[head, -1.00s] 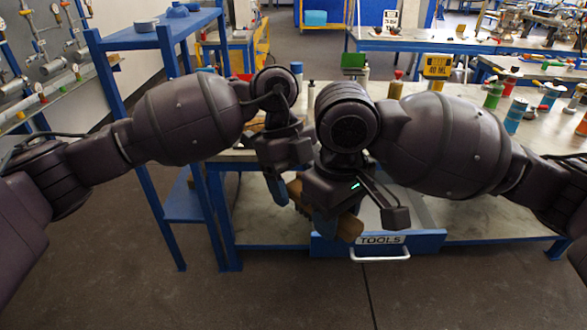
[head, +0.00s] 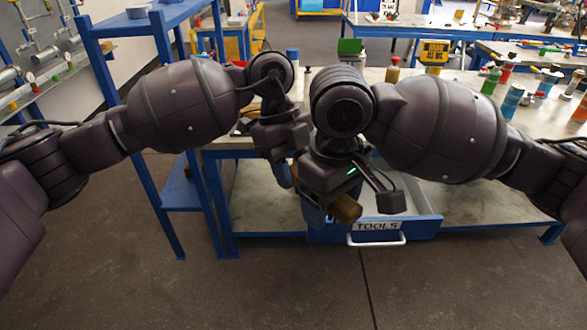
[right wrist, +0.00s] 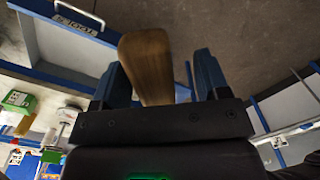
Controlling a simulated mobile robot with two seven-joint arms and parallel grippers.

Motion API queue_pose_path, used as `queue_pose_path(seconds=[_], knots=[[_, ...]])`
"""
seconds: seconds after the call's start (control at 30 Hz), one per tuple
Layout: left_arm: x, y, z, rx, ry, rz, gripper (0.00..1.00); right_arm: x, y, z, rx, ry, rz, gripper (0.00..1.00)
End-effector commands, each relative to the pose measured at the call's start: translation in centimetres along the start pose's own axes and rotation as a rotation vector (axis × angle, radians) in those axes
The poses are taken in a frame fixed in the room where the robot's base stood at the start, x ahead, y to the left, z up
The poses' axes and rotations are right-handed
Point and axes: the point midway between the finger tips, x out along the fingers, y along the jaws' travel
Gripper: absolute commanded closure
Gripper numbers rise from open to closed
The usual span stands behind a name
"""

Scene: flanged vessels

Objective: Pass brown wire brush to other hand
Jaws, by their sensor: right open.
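The brown wire brush (head: 346,208) is in the air in front of the bench, its brown wooden end showing below my right gripper (head: 328,211). In the right wrist view the brush (right wrist: 148,66) lies between the two blue fingers of my right gripper (right wrist: 160,75), which are apart, with a clear gap on the right. My left gripper (head: 283,172) points down close beside the right one. It appears to hold the other part of the brush, but its grasp is mostly hidden behind the right gripper.
A blue drawer marked TOOLS (head: 427,228) stands open from the bench (head: 470,205), just beyond and below the grippers. Several bottles and cans, such as a green bottle (head: 491,80), stand on the bench top. A blue shelf (head: 150,25) is at left.

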Motion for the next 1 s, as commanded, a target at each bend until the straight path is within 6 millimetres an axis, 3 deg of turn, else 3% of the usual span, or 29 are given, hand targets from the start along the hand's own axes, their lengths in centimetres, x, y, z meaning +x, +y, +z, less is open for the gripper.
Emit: queue_pose_path(seconds=[0.33,0.8,1.0], knots=[[0.0,0.1,0.0,0.000,0.000,0.001,0.88,-1.2,0.1,0.0,0.002,0.001,0.002,0.31],[0.0,0.1,0.0,0.000,0.000,0.002,0.88,-9.6,0.1,0.0,0.002,0.003,0.002,0.31],[0.0,0.1,0.0,0.000,0.000,0.002,0.88,-11.6,0.1,0.0,0.001,0.000,0.001,0.31]])
